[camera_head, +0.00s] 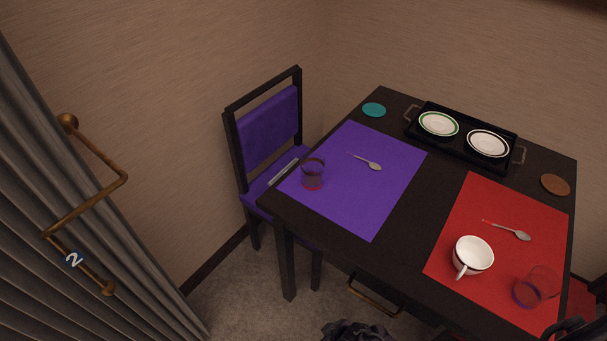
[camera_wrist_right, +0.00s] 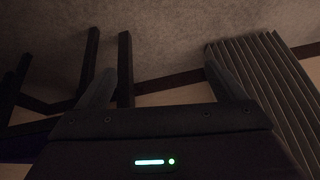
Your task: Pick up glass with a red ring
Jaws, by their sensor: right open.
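The glass with a red ring (camera_head: 312,174) stands upright on the purple mat (camera_head: 375,212), near its left corner. A second glass with a purple ring (camera_head: 536,288) stands on the red mat (camera_head: 463,222) at the lower right. In the right wrist view my right gripper (camera_wrist_right: 160,80) is open and empty, its two fingers spread wide, with carpet, chair legs and a grey curtain beyond. Dark parts at the bottom edge of the head view may be mine; no left gripper can be made out.
A white cup (camera_head: 473,254) and a spoon (camera_head: 507,230) are on the red mat. Another spoon (camera_head: 368,162) lies on the purple mat. A black tray (camera_head: 462,152) holds two plates. Teal (camera_head: 374,110) and brown (camera_head: 555,185) coasters lie on the table. A purple chair (camera_head: 268,135) stands left.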

